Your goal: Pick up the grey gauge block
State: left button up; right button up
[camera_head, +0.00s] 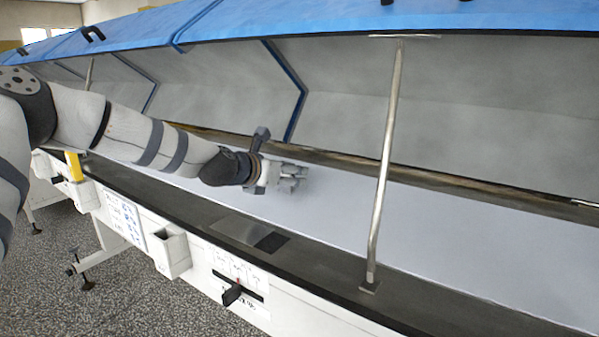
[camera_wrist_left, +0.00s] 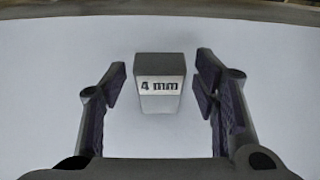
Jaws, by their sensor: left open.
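The grey gauge block (camera_wrist_left: 160,68) stands on the white surface in the left wrist view, with a pale label reading "4 mm" on its face. My left gripper (camera_wrist_left: 158,88) is open, with one dark-padded finger on each side of the block and a gap on both sides. In the head view my left gripper (camera_head: 298,178) is low over the white belt (camera_head: 450,225) inside the machine. The block cannot be made out in the head view. My right gripper is in neither view.
A metal strut (camera_head: 385,165) rises to the right of my left gripper, from the dark front rail (camera_head: 330,270) to the blue raised cover (camera_head: 300,22). The grey rear wall (camera_head: 450,110) stands behind the belt. The belt looks clear right of the strut.

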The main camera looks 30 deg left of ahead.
pick_arm(q)
jog(key=shift+w+f, duration=0.6)
jog(key=shift+w, duration=0.1)
jog(key=shift+s+r, duration=0.4)
jog(key=shift+s, duration=0.15)
jog(key=shift+s+r, duration=0.1)
jog(key=shift+s, duration=0.05)
jog(key=c, duration=0.4)
jog(key=shift+w+f, duration=0.2)
jog(key=c, duration=0.9)
